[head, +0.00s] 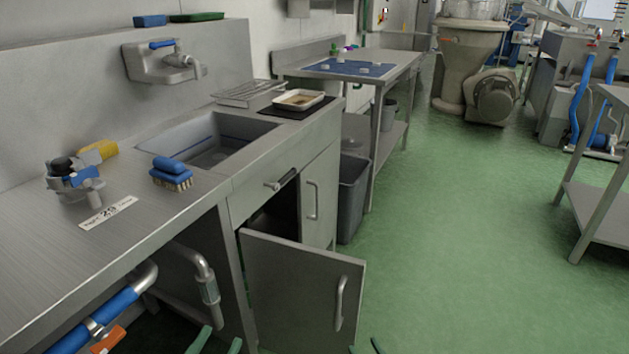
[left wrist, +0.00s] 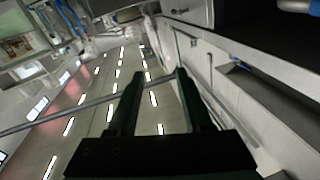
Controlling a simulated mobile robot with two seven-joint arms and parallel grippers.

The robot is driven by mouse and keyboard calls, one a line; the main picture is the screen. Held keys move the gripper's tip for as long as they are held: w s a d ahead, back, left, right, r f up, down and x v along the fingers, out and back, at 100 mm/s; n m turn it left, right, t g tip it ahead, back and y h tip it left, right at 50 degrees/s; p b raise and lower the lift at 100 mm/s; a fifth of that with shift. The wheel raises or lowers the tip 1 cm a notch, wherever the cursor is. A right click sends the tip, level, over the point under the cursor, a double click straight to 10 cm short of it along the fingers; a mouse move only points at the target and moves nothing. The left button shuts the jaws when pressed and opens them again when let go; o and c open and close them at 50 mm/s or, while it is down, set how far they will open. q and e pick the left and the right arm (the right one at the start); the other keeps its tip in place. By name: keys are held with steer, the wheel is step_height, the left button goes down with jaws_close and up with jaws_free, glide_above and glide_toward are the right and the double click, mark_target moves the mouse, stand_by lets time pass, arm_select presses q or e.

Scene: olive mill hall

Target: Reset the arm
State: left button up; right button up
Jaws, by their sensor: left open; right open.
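My left gripper (head: 217,344) shows only as two green fingertips at the bottom edge of the head view, in front of the sink counter. In the left wrist view it (left wrist: 158,74) has two dark fingers spread apart with nothing between them, and the hall's ceiling lights behind. My right gripper (head: 365,348) shows only its fingertips at the bottom edge, right of the open cabinet door. It is open, and nothing shows between its tips. Both arms are out of the head view.
The cabinet door (head: 303,292) stands open toward me, close to both grippers. The steel counter (head: 120,235) holds a blue brush (head: 171,173). A blue-sleeved pipe (head: 108,311) runs below it at the left. Green floor (head: 460,250) is free on the right.

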steer(key=s+d+r+n, duration=0.15)
steer(key=s+r, duration=0.25)
steer(key=r, duration=0.5)
steer(key=s+d+r+m, duration=0.1)
steer(key=s+d+r, duration=0.1)
steer(key=s+r, duration=0.45)
arm_select(q)
steer(key=s+a+f+n+g+y+p, duration=0.1)
steer(key=s+g+p, duration=0.3)
steer(key=p, duration=0.7)
steer(key=s+a+f+n+g+y+p, duration=0.1)
steer(key=s+f+n+g+y+p, duration=0.1)
steer(key=p, duration=0.9)
steer(key=s+f+g, duration=0.1)
steer(key=s+g, duration=0.1)
steer(key=s, duration=0.1)
steer(key=shift+s+a+f+g+p, duration=0.15)
steer(key=shift+a+f+g+p, duration=0.15)
steer(key=shift+g+p, duration=0.1)
arm_select(e)
steer(key=s+d+f+m+g+h, duration=0.2)
steer(key=s+g+h, duration=0.1)
steer(key=s+g, duration=0.4)
steer(key=shift+s+f+m+g+h, duration=0.25)
steer(key=shift+f+m+g+h, duration=0.15)
steer(key=shift+g, duration=0.1)
